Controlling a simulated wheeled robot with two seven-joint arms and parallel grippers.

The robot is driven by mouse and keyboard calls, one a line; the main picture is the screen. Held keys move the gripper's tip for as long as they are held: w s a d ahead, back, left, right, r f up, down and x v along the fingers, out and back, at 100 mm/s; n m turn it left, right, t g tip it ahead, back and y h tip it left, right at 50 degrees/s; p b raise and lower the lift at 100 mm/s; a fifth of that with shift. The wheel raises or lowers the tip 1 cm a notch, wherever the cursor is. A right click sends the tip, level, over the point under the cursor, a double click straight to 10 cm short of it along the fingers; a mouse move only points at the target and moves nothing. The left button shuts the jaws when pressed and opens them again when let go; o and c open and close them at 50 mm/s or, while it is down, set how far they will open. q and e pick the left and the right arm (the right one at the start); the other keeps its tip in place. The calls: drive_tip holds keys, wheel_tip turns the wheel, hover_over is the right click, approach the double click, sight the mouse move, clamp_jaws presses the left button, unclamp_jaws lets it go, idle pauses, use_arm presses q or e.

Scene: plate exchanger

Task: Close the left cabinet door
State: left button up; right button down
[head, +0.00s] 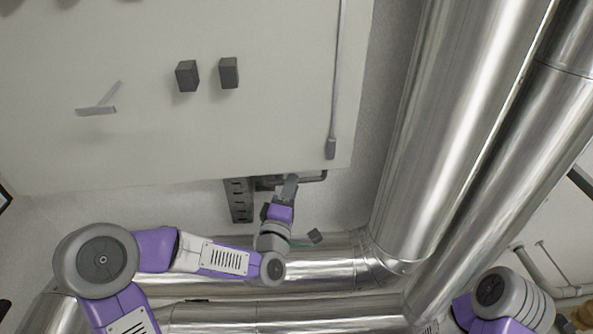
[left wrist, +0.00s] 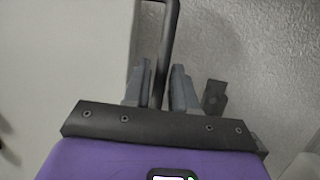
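A large off-white cabinet panel (head: 220,130) fills the upper left of the head view. I cannot tell which part of it is the left door. My left gripper (head: 290,188) is at the panel's lower edge, beside a dark bent bar (head: 316,177). In the left wrist view, the bar (left wrist: 161,60) runs between the two separated fingers of the gripper (left wrist: 160,88), with small gaps showing. The white panel (left wrist: 70,50) is to their left. My right arm shows at the lower right of the head view, but its gripper is out of view.
Large shiny pipes (head: 450,130) run along the right, and more pipes (head: 320,270) cross below my left arm. A dark slotted bracket (head: 240,203) is left of my gripper. Dark blocks (head: 187,75) and a thin rod (head: 337,70) are on the panel.

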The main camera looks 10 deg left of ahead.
use_arm(q)
drive_tip(key=shift+w+r, duration=0.15)
drive_tip(key=shift+w, duration=0.9)
drive_tip(key=shift+w+r, duration=0.15)
drive_tip(key=shift+w, duration=0.9)
drive_tip(key=shift+c, duration=0.2)
clamp_jaws()
